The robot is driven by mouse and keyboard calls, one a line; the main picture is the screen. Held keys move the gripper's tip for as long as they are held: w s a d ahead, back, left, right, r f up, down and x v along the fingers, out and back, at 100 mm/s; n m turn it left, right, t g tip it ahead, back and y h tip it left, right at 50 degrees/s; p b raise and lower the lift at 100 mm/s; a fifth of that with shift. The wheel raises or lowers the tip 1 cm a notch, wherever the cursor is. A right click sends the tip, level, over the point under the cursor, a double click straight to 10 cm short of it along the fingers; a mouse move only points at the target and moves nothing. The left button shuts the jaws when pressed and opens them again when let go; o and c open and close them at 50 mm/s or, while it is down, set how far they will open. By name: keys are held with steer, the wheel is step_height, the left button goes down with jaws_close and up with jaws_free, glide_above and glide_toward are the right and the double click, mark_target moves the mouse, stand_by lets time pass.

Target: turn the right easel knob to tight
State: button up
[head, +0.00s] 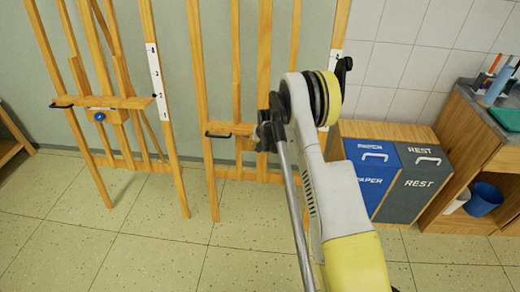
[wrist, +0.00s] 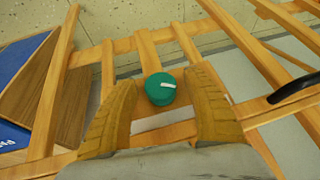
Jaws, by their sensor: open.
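The right easel (head: 203,130) stands against the wall in the head view, partly behind my arm. Its knob is hidden there. In the wrist view a green round knob (wrist: 158,96) with a white pointer mark sits on the wooden easel. The mark points to the right in that picture. My gripper (wrist: 160,84) is open, with its two yellow-brown fingers on either side of the knob. Gaps show between the fingers and the knob. A pale strip lies below the knob, and I cannot read any marking on it.
The left easel (head: 165,130) has a blue knob (head: 99,116). Right of my arm are a blue paper bin (head: 367,190) and a grey rest bin (head: 420,185). A wooden cabinet (head: 480,130) stands further right. The floor in front is clear. A black handle (wrist: 293,88) juts out right of the knob.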

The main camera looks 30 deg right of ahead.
steer(key=c, duration=1.2)
steer(key=shift+y, duration=0.3)
steer(key=shift+s+d+m+t+y, duration=0.1)
steer(key=shift+m+t+y, duration=0.45)
steer(key=shift+t, duration=0.25)
steer(key=m+t+y, duration=0.1)
steer(key=t+y, duration=0.1)
steer(key=y, duration=0.1)
steer(key=shift+f+m+t, duration=0.1)
steer(key=shift+m+t, duration=0.2)
steer(key=shift+m, duration=0.05)
steer(key=shift+m+t+y, duration=0.8)
steer(key=shift+t+y, duration=0.05)
steer(key=shift+t, duration=0.35)
steer(key=shift+m+t+y, duration=0.6)
steer(key=shift+m+t, duration=0.2)
steer(key=shift+t, duration=0.5)
